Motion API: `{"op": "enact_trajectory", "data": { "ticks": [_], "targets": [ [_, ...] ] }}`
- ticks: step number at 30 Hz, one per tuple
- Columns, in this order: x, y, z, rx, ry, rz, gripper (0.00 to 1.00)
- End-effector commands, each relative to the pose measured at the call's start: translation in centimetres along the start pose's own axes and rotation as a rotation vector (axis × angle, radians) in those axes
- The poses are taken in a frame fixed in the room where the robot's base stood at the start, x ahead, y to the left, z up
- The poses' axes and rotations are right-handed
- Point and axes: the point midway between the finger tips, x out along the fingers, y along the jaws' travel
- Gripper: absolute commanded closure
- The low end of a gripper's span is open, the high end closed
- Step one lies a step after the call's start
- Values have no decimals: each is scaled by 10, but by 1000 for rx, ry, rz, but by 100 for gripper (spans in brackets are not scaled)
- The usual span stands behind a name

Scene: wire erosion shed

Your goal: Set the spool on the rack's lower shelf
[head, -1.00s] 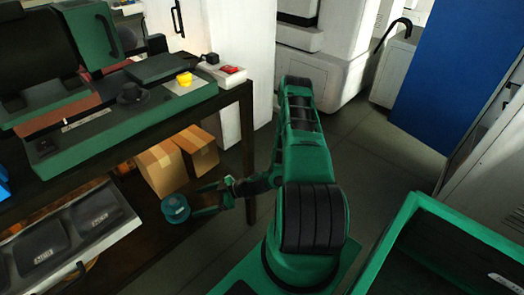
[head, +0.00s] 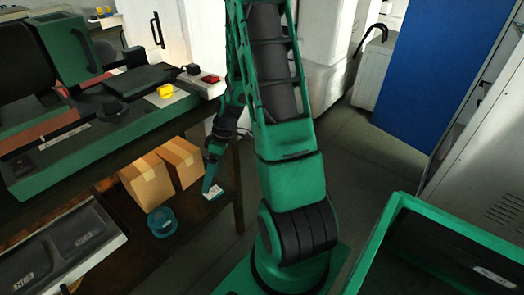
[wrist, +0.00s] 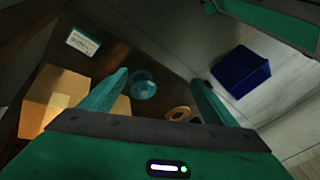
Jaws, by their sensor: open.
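The teal spool (head: 162,221) sits on the dark lower shelf (head: 138,262) of the rack, in front of the cardboard boxes. It also shows in the wrist view (wrist: 143,83), beyond and between my finger tips. My gripper (head: 210,182) is open and empty, to the right of the spool and apart from it, near the rack's right leg. The wrist view shows both spread fingers (wrist: 160,77) with nothing held. Part of my wrist is hidden behind my arm and the rack's edge in the head view.
Two cardboard boxes (head: 148,182) stand behind the spool. A white card (head: 213,193) lies on the shelf's right. The wrist view shows a tan ring (wrist: 178,114) and a blue bin (wrist: 240,72). The upper shelf holds a green machine (head: 110,125).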

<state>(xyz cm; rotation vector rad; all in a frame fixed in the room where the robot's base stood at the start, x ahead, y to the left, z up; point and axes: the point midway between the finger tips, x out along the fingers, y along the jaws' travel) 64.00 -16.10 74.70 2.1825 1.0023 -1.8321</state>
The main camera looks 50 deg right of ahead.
Motion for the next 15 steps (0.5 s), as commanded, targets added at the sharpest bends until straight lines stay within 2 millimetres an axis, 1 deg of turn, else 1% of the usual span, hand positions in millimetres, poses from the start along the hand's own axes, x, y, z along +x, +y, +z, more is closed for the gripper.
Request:
{"op": "enact_trajectory", "data": {
  "ticks": [1, 6, 11, 15],
  "targets": [
    [-17, -6, 2, 32, -25, 28, 19],
    [-67, -27, 18, 188, -103, 113, 19],
    [-110, -53, 35, 351, -146, 198, 19],
    [-145, -78, 52, 503, -158, 270, 19]
  ]
}}
